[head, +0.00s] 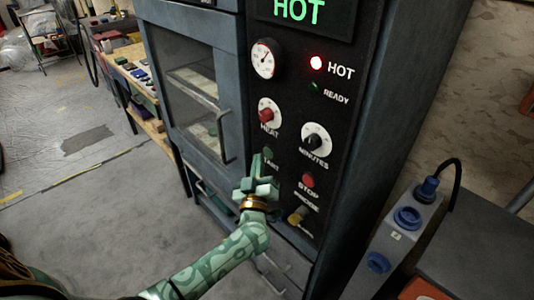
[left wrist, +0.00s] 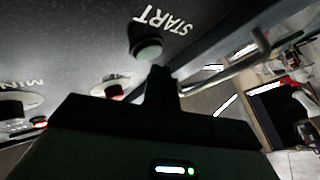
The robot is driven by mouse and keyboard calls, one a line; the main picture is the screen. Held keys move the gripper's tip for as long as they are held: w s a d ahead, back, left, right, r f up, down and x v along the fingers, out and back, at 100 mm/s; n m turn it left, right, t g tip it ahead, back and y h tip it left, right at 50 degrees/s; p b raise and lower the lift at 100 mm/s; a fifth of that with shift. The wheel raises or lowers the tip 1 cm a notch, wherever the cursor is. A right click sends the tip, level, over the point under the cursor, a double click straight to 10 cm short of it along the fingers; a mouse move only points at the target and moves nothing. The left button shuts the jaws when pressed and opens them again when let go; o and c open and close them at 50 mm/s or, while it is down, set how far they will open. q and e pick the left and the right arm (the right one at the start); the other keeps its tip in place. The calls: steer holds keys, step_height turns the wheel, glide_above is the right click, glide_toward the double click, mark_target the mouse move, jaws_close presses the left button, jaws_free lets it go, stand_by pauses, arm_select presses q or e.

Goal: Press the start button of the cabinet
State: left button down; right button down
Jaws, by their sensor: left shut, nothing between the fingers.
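The cabinet (head: 363,150) is dark grey, with a black control panel on its right part. The green start button (head: 267,153) is on the panel, its label partly covered by my fingers in the head view. In the left wrist view the start button (left wrist: 148,48) shows as a pale round cap beside the word START. My left gripper (head: 257,168) is shut and empty, its fingertips just below the button. In the left wrist view my fingertips (left wrist: 158,76) are close to the cap; I cannot tell whether they touch it. My right gripper is not in view.
The door handle (head: 222,135) stands out left of my gripper. A grey socket post (head: 397,235) is at right.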

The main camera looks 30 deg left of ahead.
arm_select(q)
steer(key=shift+w, duration=0.1)
steer(key=shift+w+d, duration=0.15)
steer(key=shift+w, duration=0.15)
steer(key=shift+w+d, duration=0.15)
steer(key=shift+w, duration=0.15)
stand_by(0.6)
steer(key=shift+s, duration=0.1)
steer(key=shift+s+a+p, duration=0.3)
steer(key=shift+s+p, duration=0.25)
steer(key=shift+s, duration=0.1)
steer(key=s+p, duration=0.1)
steer(key=s+a+p, duration=0.1)
steer(key=s, duration=0.2)
steer(key=shift+s+a+p, duration=0.35)
steer(key=shift+p, duration=0.05)
